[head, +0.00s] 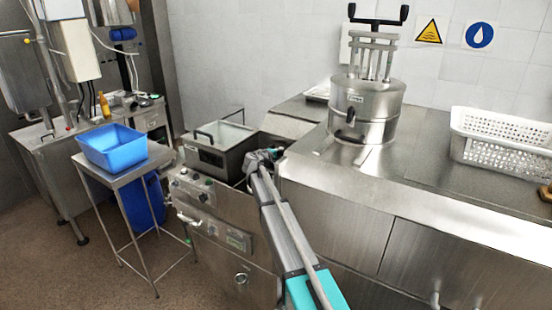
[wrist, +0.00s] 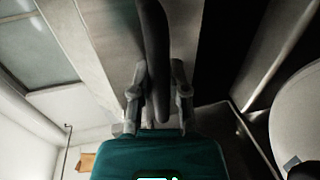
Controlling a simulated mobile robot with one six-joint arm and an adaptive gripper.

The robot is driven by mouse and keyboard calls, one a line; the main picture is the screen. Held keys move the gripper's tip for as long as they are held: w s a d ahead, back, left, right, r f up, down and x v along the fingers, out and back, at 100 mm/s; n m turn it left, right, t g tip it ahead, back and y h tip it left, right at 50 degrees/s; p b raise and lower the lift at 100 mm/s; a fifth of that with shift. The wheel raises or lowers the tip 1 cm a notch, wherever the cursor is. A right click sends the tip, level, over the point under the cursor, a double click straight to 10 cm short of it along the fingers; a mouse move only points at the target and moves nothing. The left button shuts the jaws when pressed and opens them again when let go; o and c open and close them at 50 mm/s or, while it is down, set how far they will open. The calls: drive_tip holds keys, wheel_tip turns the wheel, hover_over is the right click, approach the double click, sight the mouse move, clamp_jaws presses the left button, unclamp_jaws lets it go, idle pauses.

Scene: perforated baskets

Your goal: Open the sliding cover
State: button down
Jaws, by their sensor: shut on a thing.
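The steel vat (head: 222,152) stands on the cooker unit in the middle left of the head view. A black loop handle shows on its near left side. My gripper (head: 262,157) is at the vat's right side, and the arm hides what lies just behind it. In the wrist view my gripper (wrist: 158,100) is shut on a dark bar handle (wrist: 154,40), one finger on each side. The bar runs up the picture over a pale steel strip. The cover's full outline is hard to make out.
A steel counter (head: 420,185) to the right carries a steel press (head: 366,105) and white perforated baskets (head: 500,140). A blue tub (head: 110,147) sits on a small steel table at left. The brown floor (head: 75,270) is clear at lower left.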

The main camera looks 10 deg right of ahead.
drive_tip(key=shift+w+d, duration=0.1)
drive_tip(key=shift+d, duration=0.15)
drive_tip(key=c, duration=0.6)
unclamp_jaws()
drive_tip(key=shift+c, duration=0.2)
drive_tip(key=shift+o, duration=0.2)
drive_tip(key=shift+a, duration=0.15)
